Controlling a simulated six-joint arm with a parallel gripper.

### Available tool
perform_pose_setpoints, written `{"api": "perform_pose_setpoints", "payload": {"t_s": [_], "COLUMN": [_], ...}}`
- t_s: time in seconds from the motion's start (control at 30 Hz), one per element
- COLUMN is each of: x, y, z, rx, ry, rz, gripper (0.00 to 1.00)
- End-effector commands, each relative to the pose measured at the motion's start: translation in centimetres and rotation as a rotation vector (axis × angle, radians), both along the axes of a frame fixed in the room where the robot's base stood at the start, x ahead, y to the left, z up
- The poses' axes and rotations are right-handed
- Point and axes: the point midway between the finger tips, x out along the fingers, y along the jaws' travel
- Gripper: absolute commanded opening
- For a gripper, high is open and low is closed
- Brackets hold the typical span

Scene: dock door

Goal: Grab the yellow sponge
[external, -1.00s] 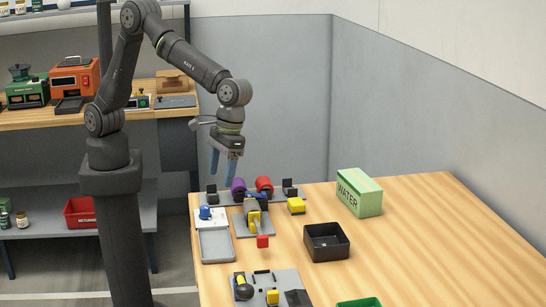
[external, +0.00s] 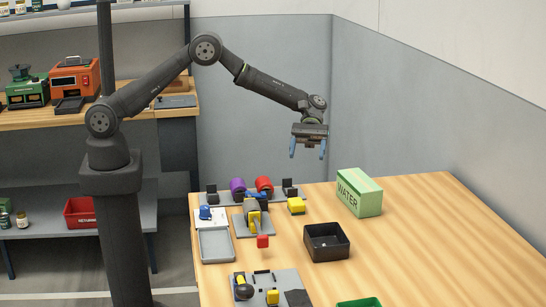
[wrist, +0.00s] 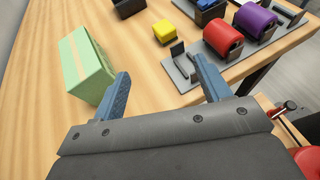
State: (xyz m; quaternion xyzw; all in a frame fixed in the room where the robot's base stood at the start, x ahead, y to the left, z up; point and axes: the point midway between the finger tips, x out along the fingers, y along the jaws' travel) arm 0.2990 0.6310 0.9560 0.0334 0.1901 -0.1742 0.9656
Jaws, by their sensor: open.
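The yellow sponge (external: 296,206) is a small yellow block lying on the wooden table, between the roller fixture and the black bin. In the wrist view the sponge (wrist: 164,31) lies beyond my fingertips, a little left of the middle. My gripper (external: 307,150) has two blue fingers, spread open and empty, and hangs well above the table over its back part. The open fingers also show in the wrist view (wrist: 160,75). Nothing is between them, and the sponge is apart from them.
A green WATER box (external: 359,193) stands right of the sponge. A black bin (external: 326,242) sits in front of it. A fixture with a purple roller (external: 238,186) and a red roller (external: 264,184) is to its left. The table's right side is clear.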

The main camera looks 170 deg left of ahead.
Motion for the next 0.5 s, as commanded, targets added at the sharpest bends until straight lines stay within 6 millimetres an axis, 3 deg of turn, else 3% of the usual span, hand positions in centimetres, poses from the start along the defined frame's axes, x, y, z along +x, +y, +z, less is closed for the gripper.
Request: {"api": "perform_pose_setpoints", "payload": {"t_s": [0.17, 0.5], "x": [1.7, 8.1], "y": [-0.7, -3.2], "z": [-1.2, -4.0], "rx": [0.001, 0.001], "ry": [0.002, 0.003], "rz": [-0.004, -0.004], "gripper": [0.7, 0.7]}}
